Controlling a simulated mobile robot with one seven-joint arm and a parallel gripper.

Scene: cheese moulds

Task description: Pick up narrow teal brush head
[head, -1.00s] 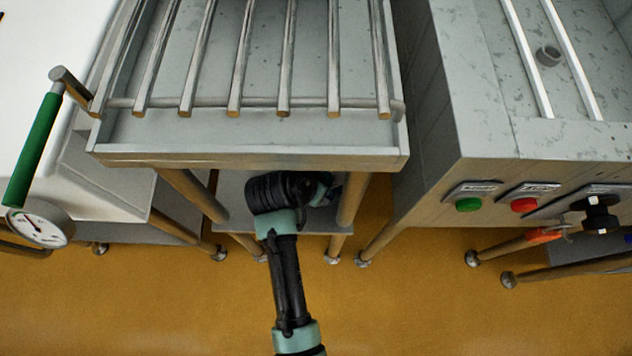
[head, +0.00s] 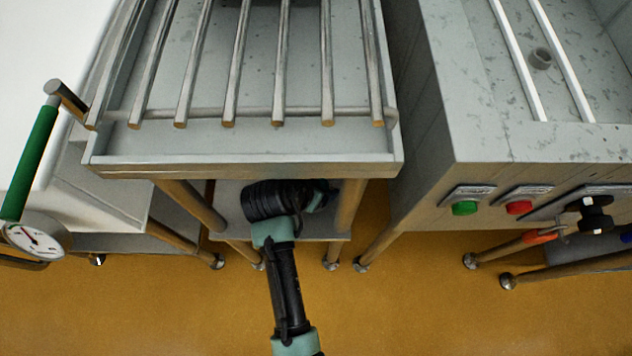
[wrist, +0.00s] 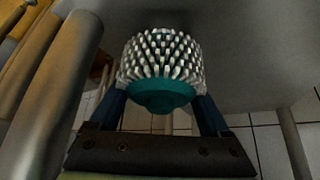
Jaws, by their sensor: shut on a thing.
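The narrow teal brush head (wrist: 162,72) shows in the wrist view, with a teal base and rows of pale bristles. My gripper (wrist: 163,112) is shut on it, with one dark blue finger on each side of its teal part. The bristles point up and away from the gripper, close to a grey surface. In the head view my arm reaches under the grey draining table (head: 240,170).
A lower shelf (head: 285,222) and metal legs (head: 351,203) stand close around my arm. A grey vat with green and red buttons (head: 465,208) is at right. A gauge (head: 33,243) and green handle (head: 31,160) are at left. The orange floor in front is clear.

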